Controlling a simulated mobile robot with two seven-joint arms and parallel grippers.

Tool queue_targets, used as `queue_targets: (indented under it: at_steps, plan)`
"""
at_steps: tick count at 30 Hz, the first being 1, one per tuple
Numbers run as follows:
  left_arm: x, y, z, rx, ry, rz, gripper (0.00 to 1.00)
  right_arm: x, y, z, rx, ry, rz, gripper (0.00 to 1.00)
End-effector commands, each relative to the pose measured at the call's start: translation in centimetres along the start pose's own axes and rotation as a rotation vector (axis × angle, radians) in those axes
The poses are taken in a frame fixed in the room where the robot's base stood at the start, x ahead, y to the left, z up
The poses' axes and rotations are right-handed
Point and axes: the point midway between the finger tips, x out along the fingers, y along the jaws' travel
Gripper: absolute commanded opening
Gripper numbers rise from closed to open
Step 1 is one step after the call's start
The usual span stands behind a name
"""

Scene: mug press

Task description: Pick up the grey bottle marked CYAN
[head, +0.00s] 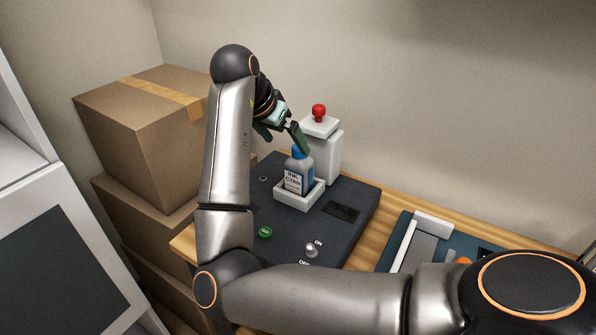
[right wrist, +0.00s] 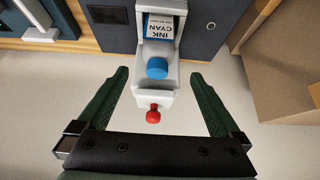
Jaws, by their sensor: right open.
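The grey bottle marked INK CYAN (head: 298,177) stands upright in a small white tray (head: 301,199) on the dark machine, its blue cap on top. In the right wrist view the bottle's label (right wrist: 161,28) and its blue cap (right wrist: 157,68) show beyond the fingertips. My right gripper (head: 285,135) is at the cap's height or just above it, open and empty, with its green fingers (right wrist: 160,75) spread wide on either side of the bottle's line. In the head view one finger overlaps the cap; I cannot tell whether it touches. My left gripper is out of view.
A white post with a red knob (head: 319,112) stands right behind the bottle. The dark machine top (head: 343,190) carries a green button (head: 265,233) and a switch (head: 311,250). Cardboard boxes (head: 140,140) are stacked at left. A blue-green device (head: 425,240) lies at right.

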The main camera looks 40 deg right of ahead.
Motion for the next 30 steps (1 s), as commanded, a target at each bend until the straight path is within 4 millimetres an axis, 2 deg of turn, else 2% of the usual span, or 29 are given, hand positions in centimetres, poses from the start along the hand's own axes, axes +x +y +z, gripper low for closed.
queue_targets:
  at_steps: [9, 17, 24, 30]
  plan:
    - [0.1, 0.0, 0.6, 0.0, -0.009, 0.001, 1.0, 5.6, 0.1, 0.1, -0.003, -0.001, 0.004, 1.0]
    - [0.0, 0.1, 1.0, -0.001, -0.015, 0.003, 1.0, 7.7, 0.1, 0.2, -0.003, 0.0, 0.003, 1.0]
    - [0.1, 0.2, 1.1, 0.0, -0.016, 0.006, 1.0, 11.2, 0.3, 0.7, -0.003, 0.001, 0.002, 1.0]
    - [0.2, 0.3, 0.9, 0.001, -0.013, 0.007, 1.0, 12.1, 0.3, 0.6, -0.002, 0.002, 0.0, 1.0]
